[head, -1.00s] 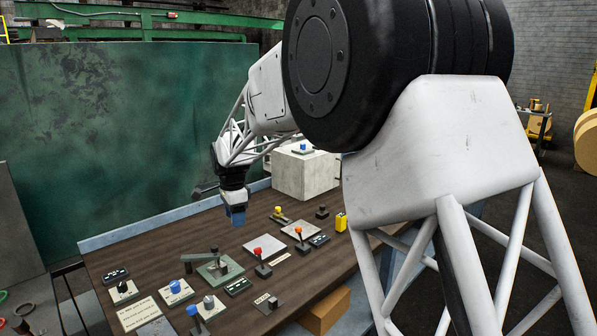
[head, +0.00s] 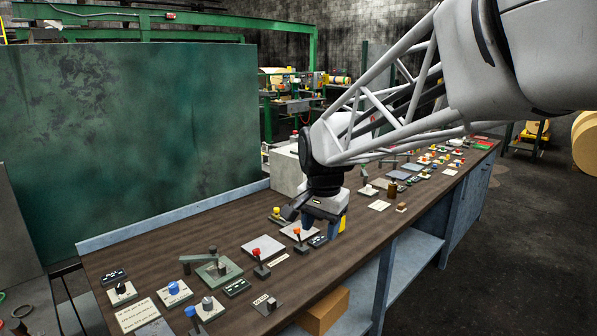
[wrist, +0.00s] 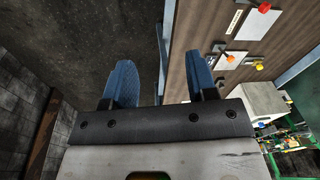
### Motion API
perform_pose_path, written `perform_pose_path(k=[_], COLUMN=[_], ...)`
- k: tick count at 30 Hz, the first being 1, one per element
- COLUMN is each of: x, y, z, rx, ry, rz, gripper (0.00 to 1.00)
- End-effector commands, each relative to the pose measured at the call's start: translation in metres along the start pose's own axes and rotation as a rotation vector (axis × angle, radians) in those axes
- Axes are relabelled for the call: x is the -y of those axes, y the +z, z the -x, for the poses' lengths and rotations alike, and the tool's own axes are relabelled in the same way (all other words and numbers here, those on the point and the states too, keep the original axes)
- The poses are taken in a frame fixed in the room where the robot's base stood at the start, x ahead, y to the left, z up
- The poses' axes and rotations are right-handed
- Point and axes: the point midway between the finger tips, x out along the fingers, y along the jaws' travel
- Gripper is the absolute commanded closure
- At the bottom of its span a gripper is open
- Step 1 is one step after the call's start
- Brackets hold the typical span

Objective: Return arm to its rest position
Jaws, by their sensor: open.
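My gripper (head: 320,226) is in the middle of the head view, pointing down above the front part of the dark wooden bench top (head: 180,245). Its two blue fingers are spread apart with nothing between them. They also show apart and empty in the wrist view (wrist: 161,80). My arm reaches in from the upper right of the head view. The gripper partly hides a yellow block (head: 343,224) and is close in the picture to an orange-knobbed lever (head: 298,236); I cannot tell the exact height gap.
Levers and knobs, including a red-knobbed lever (head: 258,257) and a blue knob (head: 174,288), stand on the bench. A pale concrete block (head: 284,172) is behind the gripper. More controls line the bench's far right. A green panel (head: 130,130) stands behind. Open floor lies front right.

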Motion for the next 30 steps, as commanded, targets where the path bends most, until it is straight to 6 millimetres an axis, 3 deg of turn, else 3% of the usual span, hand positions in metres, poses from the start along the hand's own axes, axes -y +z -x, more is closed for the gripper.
perform_pose_path(k=[3,15,24,30], x=[-0.035,-0.140,-0.209,-0.244], y=[0.013,0.067,0.116,0.146], z=[0.007,0.012,0.001,-0.010], rx=[-0.013,-0.053,-0.086,-0.104], ry=[-0.006,-0.013,-0.009,-0.002], rz=[0.053,0.249,0.395,0.480], gripper=[0.48,0.48,0.48,0.48])
